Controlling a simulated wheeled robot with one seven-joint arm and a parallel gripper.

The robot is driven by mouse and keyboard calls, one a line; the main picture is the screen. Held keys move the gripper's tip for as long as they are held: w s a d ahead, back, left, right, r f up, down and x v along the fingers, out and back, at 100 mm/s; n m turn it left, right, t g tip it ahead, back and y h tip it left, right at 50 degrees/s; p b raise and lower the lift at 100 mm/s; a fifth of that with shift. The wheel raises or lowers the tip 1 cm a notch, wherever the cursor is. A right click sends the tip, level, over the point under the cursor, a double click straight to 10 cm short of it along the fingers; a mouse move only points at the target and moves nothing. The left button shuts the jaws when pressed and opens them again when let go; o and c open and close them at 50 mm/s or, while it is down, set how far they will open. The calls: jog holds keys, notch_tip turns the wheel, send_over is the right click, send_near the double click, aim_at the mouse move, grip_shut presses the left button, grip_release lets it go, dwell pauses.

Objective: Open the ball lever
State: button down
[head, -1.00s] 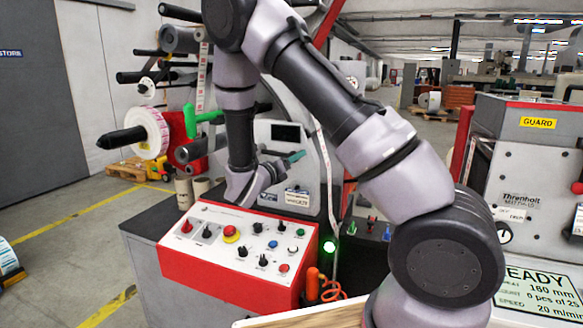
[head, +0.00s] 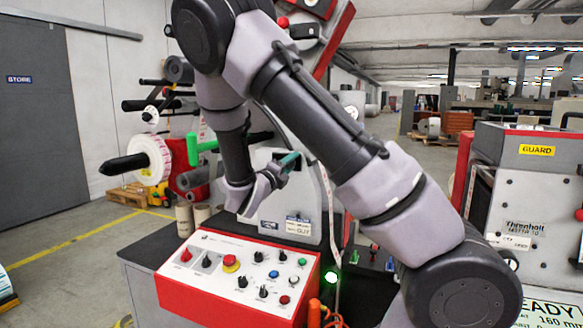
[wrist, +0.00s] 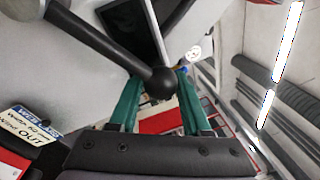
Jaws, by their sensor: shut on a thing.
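The ball lever is a dark rod with a black ball (wrist: 163,83) at its end, seen in the wrist view. The rod comes in from the upper left. The ball sits between the two teal fingers of my gripper (wrist: 159,84), which is shut on it. In the head view my gripper (head: 289,161) is in front of the grey machine face, above the red control panel. The lever cannot be made out there, hidden by my gripper and wrist.
The red control panel (head: 180,292) with several knobs and buttons lies below my gripper. A green handle (head: 194,148) and a roll on a black spindle (head: 152,160) stand at left. A guarded machine (head: 525,180) stands at right. Open floor lies at far left.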

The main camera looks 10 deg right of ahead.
jog(key=shift+w+a+r, duration=0.25)
jog(key=shift+r, duration=0.1)
jog(key=shift+c, duration=1.9)
grip_release()
jog(key=shift+a, duration=0.1)
jog(key=shift+f, duration=0.15)
jog(key=shift+s+a, duration=0.15)
jog(key=shift+s, duration=0.05)
jog(key=v, duration=1)
jog(key=shift+s, duration=0.2)
